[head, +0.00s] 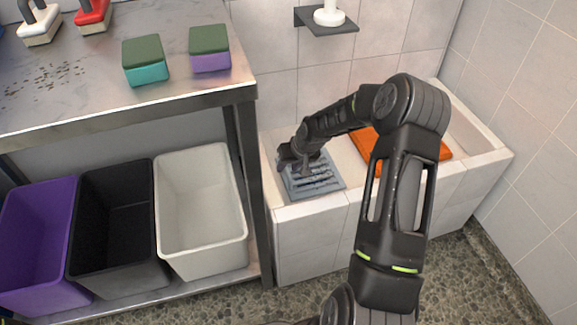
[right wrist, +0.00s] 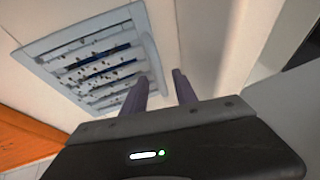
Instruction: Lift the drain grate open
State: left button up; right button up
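The drain grate (head: 313,183) is a blue-grey square with slats, set in the white tiled ledge in the middle of the head view. It looks flat in its frame. In the right wrist view the grate (right wrist: 105,65) fills the upper left, with dark specks on its slats. My right gripper (head: 298,163) is over the far left part of the grate and hides some of it. In the right wrist view its two fingers (right wrist: 160,83) stand apart near the grate's edge, with nothing visibly gripped between them. Whether they touch the grate I cannot tell. My left gripper is out of view.
An orange towel (head: 430,148) lies on the ledge right of the grate, partly behind my right arm. A steel table (head: 110,112) with sponges and brushes stands left, above purple, black and white bins (head: 200,205). A small shelf (head: 328,22) is on the wall.

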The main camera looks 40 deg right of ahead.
grip_shut()
dwell(1.3)
